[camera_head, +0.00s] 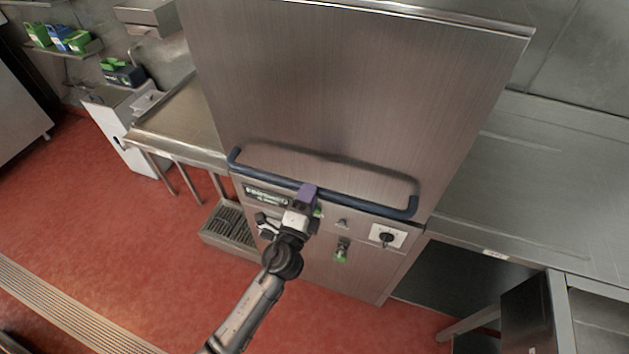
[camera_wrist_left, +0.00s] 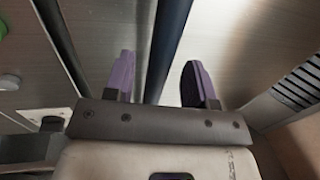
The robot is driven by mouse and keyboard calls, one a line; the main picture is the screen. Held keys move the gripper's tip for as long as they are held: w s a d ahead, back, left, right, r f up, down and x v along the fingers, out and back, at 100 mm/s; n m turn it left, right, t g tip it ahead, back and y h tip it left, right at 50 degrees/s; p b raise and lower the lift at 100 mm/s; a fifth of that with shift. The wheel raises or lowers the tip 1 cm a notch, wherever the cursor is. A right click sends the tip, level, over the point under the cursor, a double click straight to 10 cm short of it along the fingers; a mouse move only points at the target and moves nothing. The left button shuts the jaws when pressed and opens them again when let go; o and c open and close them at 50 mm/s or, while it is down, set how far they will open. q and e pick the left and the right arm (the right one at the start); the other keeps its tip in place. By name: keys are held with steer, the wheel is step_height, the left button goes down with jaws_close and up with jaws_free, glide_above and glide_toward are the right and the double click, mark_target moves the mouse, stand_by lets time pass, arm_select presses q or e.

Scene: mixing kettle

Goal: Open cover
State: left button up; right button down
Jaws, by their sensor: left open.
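The cover (camera_head: 340,75) is a large brushed-steel box front on the machine, and it is down. A long dark blue bar handle (camera_head: 365,204) runs across its lower edge, bent at both ends. My left gripper (camera_head: 307,191) is at the middle of the handle, its purple fingers pointing toward the cover. In the left wrist view, the purple fingers of my left gripper (camera_wrist_left: 160,82) are apart and the blue bar (camera_wrist_left: 168,45) runs between them. I cannot tell whether either finger touches the bar. My right gripper is not in view.
Below the handle is a control panel with a black knob (camera_head: 387,237) and a green-tipped part (camera_head: 341,255). A steel counter (camera_head: 540,190) stands to the right, and a steel table (camera_head: 180,125) to the left. A floor grate (camera_head: 228,228) lies at the machine's left foot.

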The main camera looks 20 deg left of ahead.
mark_target(314, 182)
arm_select(q)
steer(key=shift+w+r, duration=0.25)
steer(key=shift+w, duration=0.85)
steer(key=shift+w+r, duration=0.2)
steer(key=shift+w, duration=0.85)
jaws_close()
